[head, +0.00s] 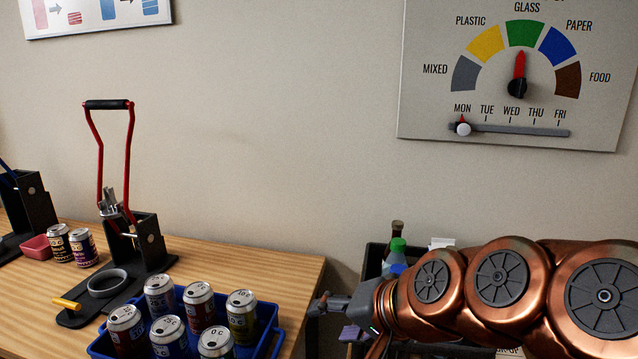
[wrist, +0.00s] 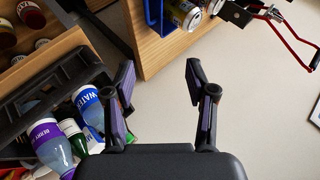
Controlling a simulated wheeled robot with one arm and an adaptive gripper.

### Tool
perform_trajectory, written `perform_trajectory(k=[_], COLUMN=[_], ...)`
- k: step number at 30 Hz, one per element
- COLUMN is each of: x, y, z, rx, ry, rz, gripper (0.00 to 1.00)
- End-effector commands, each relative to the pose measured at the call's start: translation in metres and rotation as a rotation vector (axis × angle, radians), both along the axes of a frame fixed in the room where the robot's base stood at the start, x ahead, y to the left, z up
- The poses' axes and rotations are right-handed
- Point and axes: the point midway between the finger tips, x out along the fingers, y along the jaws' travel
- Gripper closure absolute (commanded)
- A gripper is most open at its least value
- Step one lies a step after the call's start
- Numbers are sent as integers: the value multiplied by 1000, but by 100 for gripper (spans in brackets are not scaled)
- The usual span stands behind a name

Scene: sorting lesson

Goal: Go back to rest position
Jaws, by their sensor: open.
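In the head view my gripper (head: 330,315) is at the end of my copper-coloured arm, just right of the wooden table's (head: 240,258) right edge. Part of it is hard to make out against the dark background.
A blue crate (head: 268,318) of several cans stands on the table by a can crusher (head: 150,245) with a red handle. A dark bin (wrist: 85,70) with bottles (wrist: 52,147) lies left of my fingers in the wrist view. A dial board (head: 610,110) hangs on the wall.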

Motion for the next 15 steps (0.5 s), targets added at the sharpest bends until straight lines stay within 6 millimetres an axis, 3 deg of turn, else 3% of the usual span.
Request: perform_trajectory(k=[1, 6, 9, 15], x=[-10, -57, -87, -132], y=[-8, -45, -69, -105], z=[-33, -119, -156, -197], rx=[-67, -291, -395, -519], ry=[42, 213, 317, 477], rz=[30, 154, 217, 303], gripper=[44, 44, 44, 44])
